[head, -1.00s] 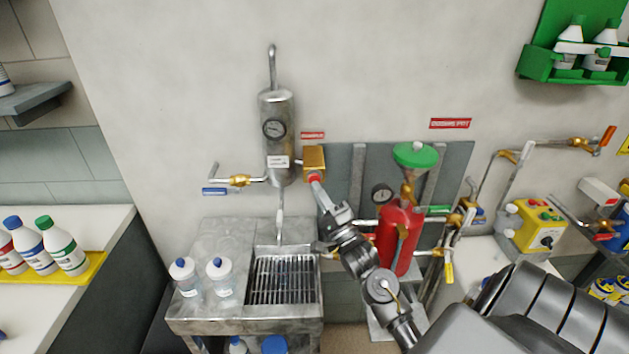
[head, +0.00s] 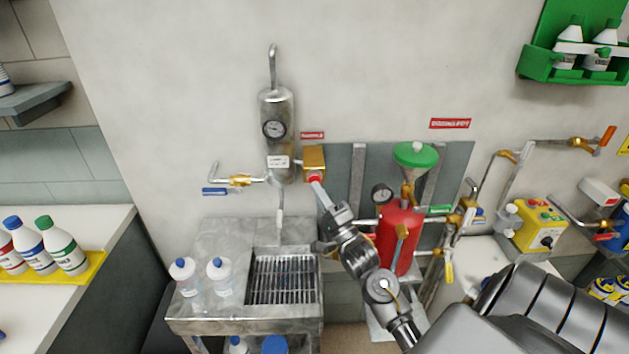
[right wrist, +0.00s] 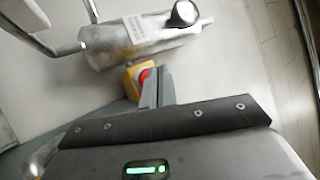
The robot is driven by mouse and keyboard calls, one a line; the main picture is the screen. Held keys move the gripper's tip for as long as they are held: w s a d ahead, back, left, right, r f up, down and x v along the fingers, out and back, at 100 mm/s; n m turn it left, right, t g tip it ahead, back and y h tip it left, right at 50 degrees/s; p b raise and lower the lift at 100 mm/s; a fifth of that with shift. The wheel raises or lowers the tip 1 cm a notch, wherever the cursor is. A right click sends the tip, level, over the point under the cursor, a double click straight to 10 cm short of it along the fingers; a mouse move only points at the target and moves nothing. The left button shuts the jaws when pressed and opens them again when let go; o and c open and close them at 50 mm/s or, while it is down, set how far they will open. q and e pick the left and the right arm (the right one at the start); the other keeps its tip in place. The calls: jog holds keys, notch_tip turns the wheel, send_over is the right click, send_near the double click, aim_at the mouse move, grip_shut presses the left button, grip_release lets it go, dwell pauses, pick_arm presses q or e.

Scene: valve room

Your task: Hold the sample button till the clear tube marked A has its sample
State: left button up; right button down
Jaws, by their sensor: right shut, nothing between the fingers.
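I cannot make out a tube marked A. My left gripper is not in view.
A drain grate (head: 283,278) lies in the steel bench (head: 213,240) under the cylinder's outlet pipe. A blue-handled valve (head: 215,191) sticks out left of the cylinder. A red vessel with a green funnel (head: 397,240) stands right of my forearm, close to it.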

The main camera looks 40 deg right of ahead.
dwell(0.3)
jog(key=shift+w+d, duration=0.25)
jog(key=shift+w, duration=0.1)
jog(key=shift+w+d, duration=0.35)
jog(key=shift+w, duration=0.05)
dwell(0.9)
jog(key=shift+a, duration=0.1)
dwell(1.3)
jog(key=shift+s+a+p, duration=0.5)
jog(key=shift+s, duration=0.25)
jog(key=shift+s+a, duration=0.1)
jog(key=shift+s+a+p, duration=0.55)
jog(key=shift+s+a, duration=0.15)
jog(key=shift+s, duration=0.25)
jog(key=shift+s+a+p, duration=0.5)
jog(key=shift+s+a, duration=0.2)
jog(key=shift+s, duration=0.25)
